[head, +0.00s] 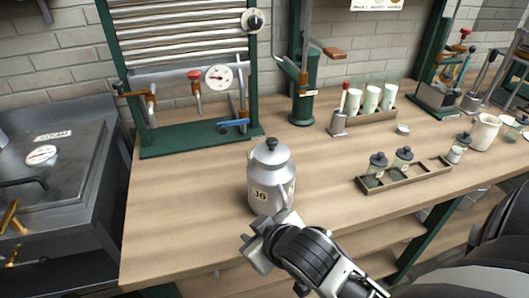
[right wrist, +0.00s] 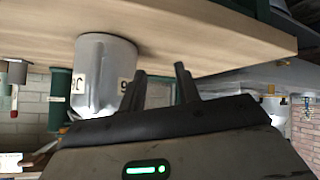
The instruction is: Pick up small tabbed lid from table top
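A small round pale piece (head: 403,129) lies flat on the wooden table top (head: 190,215), right of the middle; it may be the tabbed lid, but it is too small to make out a tab. A grey metal can (head: 268,180) marked J6, with a black-knobbed top, stands upright near the front edge. My right gripper (head: 262,236) is in front of and below the can in the head view. In the right wrist view its two fingers (right wrist: 162,88) stand apart with nothing held, and the can (right wrist: 103,75) is just beside them. My left gripper is out of view.
A wooden tray (head: 405,176) with several small knobbed jars stands right of the can. Behind are a rack of white cylinders (head: 370,101), a green press column (head: 303,90) and a gauge frame (head: 190,140). A white cup (head: 484,132) stands far right. The table's left part is clear.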

